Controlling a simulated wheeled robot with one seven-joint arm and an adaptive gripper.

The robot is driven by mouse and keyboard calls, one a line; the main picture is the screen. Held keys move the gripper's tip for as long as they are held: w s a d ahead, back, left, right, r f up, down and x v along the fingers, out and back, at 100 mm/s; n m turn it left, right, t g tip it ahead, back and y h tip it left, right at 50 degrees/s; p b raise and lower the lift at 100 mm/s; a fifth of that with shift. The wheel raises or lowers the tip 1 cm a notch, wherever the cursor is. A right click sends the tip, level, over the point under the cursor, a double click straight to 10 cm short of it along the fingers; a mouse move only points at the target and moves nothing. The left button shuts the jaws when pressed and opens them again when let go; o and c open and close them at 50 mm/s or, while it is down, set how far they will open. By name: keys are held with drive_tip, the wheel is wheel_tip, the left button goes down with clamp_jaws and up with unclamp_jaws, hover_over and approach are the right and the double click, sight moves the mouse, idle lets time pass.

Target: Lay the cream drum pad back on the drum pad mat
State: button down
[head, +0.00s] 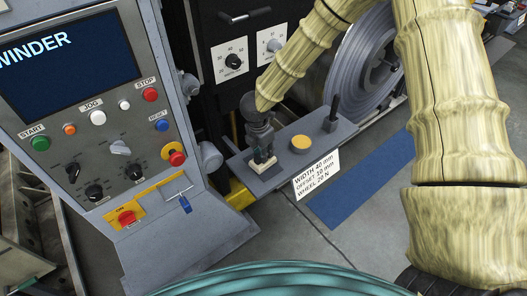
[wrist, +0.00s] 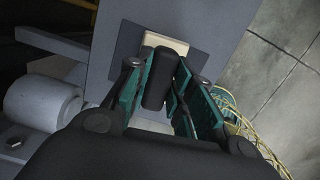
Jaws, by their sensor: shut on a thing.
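The cream drum pad (head: 261,165) is a small pale block under my gripper (head: 262,153) in the head view. It lies over a dark square, the drum pad mat (head: 276,172), on the near left part of a grey shelf. In the wrist view my gripper (wrist: 165,66) has its teal-sided fingers closed around a black upright piece, which seems to be the pad's grip. The cream pad (wrist: 178,45) shows just beyond it, inside the dark mat (wrist: 206,47). The fingers hide part of the pad. I cannot tell whether its underside touches the mat.
The grey shelf (head: 235,167) also carries a round yellow-topped knob (head: 301,142) and a black handle (head: 333,112). A control console (head: 130,150) stands close on the left. A large metal coil (head: 365,65) is behind. A blue strip (head: 365,180) lies on the floor at right.

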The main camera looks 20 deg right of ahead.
drive_tip(key=shift+f, duration=0.15)
drive_tip(key=c, duration=1.2)
unclamp_jaws()
drive_tip(key=shift+o, duration=0.2)
wheel_tip(320, 180, up, 12)
drive_tip(key=a, duration=0.1)
drive_tip(key=shift+s+a, duration=0.25)
drive_tip(key=shift+s, duration=0.1)
